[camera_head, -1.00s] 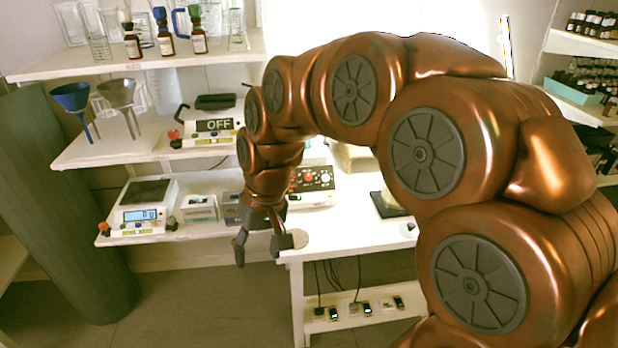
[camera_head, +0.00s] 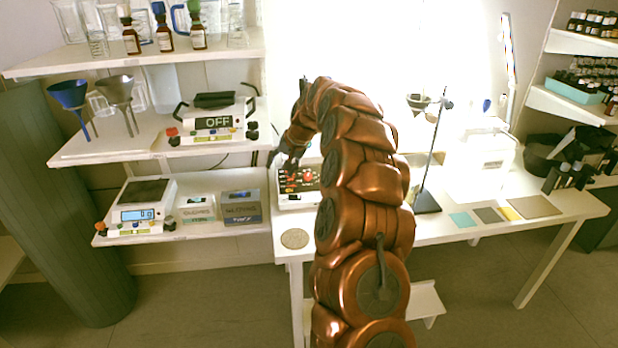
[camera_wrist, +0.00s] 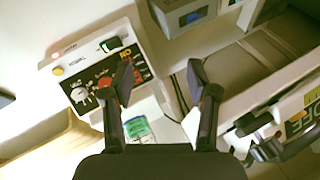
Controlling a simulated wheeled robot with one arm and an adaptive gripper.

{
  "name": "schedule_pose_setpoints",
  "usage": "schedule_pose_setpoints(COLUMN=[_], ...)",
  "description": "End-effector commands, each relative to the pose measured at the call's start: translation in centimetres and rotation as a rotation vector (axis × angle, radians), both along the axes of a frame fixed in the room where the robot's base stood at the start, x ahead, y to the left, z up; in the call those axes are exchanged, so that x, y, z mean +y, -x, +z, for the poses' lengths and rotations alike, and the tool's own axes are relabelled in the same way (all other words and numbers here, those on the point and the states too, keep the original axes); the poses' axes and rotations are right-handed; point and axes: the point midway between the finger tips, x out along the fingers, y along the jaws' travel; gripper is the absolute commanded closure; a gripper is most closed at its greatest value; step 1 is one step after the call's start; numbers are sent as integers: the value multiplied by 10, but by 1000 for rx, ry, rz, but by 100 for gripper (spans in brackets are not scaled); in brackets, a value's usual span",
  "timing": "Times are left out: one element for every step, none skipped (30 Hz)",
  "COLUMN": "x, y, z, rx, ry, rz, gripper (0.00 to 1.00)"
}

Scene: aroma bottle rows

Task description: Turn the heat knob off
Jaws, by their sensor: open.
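A white control box (camera_head: 296,197) with a dark panel and red knobs stands on the white table, partly behind my arm. In the wrist view its black panel shows a pale round knob (camera_wrist: 79,95) and a red knob (camera_wrist: 108,73), the latter partly hidden by a finger. I cannot read which knob is for heat. My gripper (camera_head: 283,160) hangs just above the back of the box. In the wrist view my gripper (camera_wrist: 161,76) is open and empty, with its left finger over the panel's right part. Contact with the panel cannot be told.
A device reading OFF (camera_head: 212,124) sits on the middle shelf to the left. Below are a scale (camera_head: 141,208) and small boxes (camera_head: 241,206). A dark stand (camera_head: 432,160) rises on the table to the right.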

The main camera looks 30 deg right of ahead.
Motion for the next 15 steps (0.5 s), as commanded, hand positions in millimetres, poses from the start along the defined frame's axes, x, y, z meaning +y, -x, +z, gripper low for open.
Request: schedule_pose_setpoints(x=[-22, -33, -47, -58, -69, -82, -91, -100, -110, -117, -123, -129, -132, -135, -138], y=[-9, -12, -17, -21, -23, -26, -27, -29, -30, -31, -32, -32, -33, -33, -33], z=[-14, -18, -24, -29, -34, -39, -43, -46, -50, -53, -55, -57, -59, -59, -60], rx=[-6, -11, -19, -24, -28, -34, -38, -42, -47, -49, -52, -54, -56, -58, -59], ry=[6, 9, 15, 20, 25, 31, 35, 41, 48, 53, 57, 61, 64, 66, 68], rz=[-40, -61, -88, -108, -127, -150, -167, -182, -200, -211, -221, -230, -237, -242, -248], gripper=[41, 41, 41, 41, 41, 41, 41, 41, 41, 41, 41, 41, 41, 41, 41])
